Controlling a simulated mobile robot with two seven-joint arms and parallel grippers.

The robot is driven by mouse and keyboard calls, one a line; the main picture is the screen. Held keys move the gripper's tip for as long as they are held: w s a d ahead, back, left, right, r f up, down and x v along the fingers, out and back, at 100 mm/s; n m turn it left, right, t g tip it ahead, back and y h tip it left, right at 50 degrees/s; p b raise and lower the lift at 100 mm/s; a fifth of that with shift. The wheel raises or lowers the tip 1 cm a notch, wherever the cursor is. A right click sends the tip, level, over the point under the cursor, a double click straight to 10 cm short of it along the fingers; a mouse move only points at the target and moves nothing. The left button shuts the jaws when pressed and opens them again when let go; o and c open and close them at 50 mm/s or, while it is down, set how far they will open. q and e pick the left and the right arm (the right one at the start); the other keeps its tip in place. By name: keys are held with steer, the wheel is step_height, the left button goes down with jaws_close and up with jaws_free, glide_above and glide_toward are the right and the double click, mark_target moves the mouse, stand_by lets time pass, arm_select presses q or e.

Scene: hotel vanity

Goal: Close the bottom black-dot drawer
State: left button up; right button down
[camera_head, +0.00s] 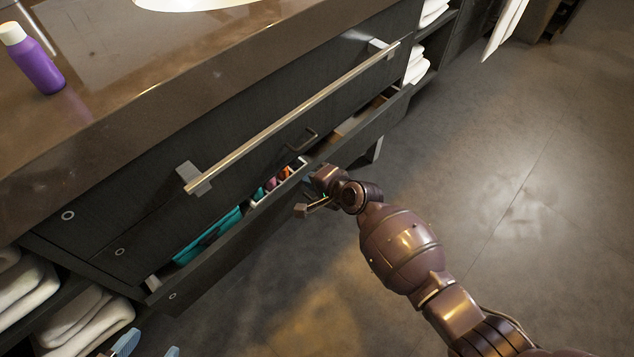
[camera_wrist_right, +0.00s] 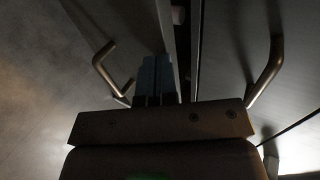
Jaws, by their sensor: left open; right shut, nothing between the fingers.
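The bottom drawer (camera_head: 215,258) is pulled partly open, with a small pale ring mark (camera_head: 172,296) at its lower left. Teal and orange items show inside it. My right gripper (camera_head: 309,181) is shut and empty at the drawer's front, near its middle. In the right wrist view its blue fingers (camera_wrist_right: 155,78) lie together between two bar handles, close to the drawer's edge; I cannot tell whether they touch it. My left gripper (camera_head: 148,348) is open at the bottom left, apart from the drawer, only its blue fingertips showing.
The drawer above (camera_head: 160,220) looks shut and has a bar handle (camera_head: 302,139). A long metal rail (camera_head: 290,118) juts from the vanity front. A purple bottle (camera_head: 36,62) stands on the countertop (camera_head: 130,80). Towels (camera_head: 85,322) fill the left shelf. The floor at right is clear.

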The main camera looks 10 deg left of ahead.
steer(key=shift+w+a, duration=0.25)
steer(key=shift+a, duration=0.1)
stand_by(0.3)
steer(key=shift+s+d, duration=0.1)
